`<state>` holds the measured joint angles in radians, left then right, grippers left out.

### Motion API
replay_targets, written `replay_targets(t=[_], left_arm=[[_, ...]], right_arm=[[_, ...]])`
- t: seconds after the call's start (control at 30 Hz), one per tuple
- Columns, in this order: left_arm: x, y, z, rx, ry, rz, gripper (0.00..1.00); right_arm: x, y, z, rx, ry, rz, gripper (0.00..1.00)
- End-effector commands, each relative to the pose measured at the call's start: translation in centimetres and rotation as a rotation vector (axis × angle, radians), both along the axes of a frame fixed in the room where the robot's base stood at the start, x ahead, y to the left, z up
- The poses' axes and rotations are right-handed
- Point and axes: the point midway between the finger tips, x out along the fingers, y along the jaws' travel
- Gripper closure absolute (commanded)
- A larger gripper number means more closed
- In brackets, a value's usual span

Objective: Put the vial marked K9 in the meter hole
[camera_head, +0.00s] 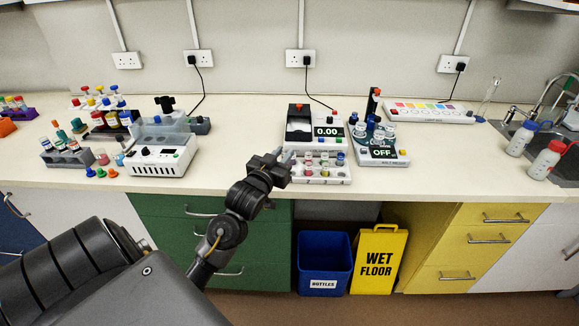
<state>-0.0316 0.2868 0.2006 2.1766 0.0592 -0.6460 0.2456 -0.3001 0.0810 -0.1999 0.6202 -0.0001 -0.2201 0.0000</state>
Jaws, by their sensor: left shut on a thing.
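My left gripper (281,166) is over the front of the bench, just left of a white vial rack (322,181). It is shut on a small pale thing (288,156) that looks like a vial, mostly hidden by the fingers. The rack holds several vials with coloured caps. No K9 mark can be read at this size. A meter (328,131) with a 0.00 display and a dark left part stands right behind the rack. Its hole cannot be made out. My right gripper is not in view.
A device (382,153) reading OFF stands right of the meter. A white box device (160,160) and racks with coloured caps (68,158) stand at the left. Bottles (521,139) stand by the sink at the right. The bench top (235,130) left of the meter is clear.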

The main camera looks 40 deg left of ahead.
Motion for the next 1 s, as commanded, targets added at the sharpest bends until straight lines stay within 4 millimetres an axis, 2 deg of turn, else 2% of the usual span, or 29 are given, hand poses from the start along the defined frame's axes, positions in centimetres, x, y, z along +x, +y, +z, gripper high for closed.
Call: replay_targets(t=[0.03, 0.1, 0.3, 0.57, 0.67, 0.77, 0.83, 1.0], left_arm=[[1.3, 0.5, -0.4, -0.001, 0.003, 0.001, 1.0], [2.2, 0.7, -2.1, -0.002, 0.005, 0.001, 1.0], [4.2, 1.3, -4.5, -0.001, 0.001, -0.001, 1.0], [4.7, 1.5, -5.2, 0.0, -0.001, -0.001, 1.0], [5.5, 1.8, -6.3, -0.001, 0.001, 0.0, 1.0], [5.5, 1.8, -7.8, -0.001, 0.004, 0.001, 1.0], [5.5, 1.8, -8.1, -0.001, 0.004, 0.001, 1.0], [5.5, 1.7, -9.0, 0.001, -0.001, -0.001, 1.0]], right_arm=[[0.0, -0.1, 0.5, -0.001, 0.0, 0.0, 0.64], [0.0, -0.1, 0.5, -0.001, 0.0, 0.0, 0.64], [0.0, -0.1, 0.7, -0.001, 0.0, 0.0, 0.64], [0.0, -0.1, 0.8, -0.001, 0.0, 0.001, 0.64], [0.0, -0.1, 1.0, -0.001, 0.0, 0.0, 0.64], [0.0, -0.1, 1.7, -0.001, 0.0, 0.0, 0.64], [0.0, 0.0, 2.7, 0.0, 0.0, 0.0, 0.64], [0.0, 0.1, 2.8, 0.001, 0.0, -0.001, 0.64]])
